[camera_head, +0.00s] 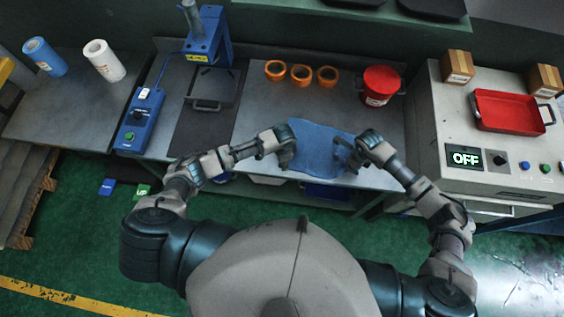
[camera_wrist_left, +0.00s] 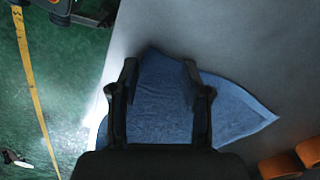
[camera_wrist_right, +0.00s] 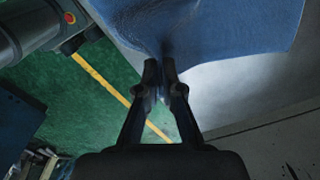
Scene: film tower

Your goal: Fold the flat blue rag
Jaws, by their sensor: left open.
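The blue rag (camera_head: 315,140) lies spread near the front edge of the metal table, mostly flat with a pointed corner in the left wrist view (camera_wrist_left: 235,112). My left gripper (camera_head: 287,157) is at the rag's left side; in the left wrist view its fingers (camera_wrist_left: 160,75) are wide apart over the cloth, with nothing held. My right gripper (camera_head: 343,152) is at the rag's right front part. In the right wrist view its fingers (camera_wrist_right: 160,70) are close together, pinching the rag (camera_wrist_right: 205,30), which is creased toward the tips.
Three orange rings (camera_head: 301,75) and a red pot (camera_head: 380,86) stand behind the rag. A blue press (camera_head: 207,40) stands to the left. A control cabinet (camera_head: 440,120) with a red tray (camera_head: 508,112) is on the right. The table between rag and rings is clear.

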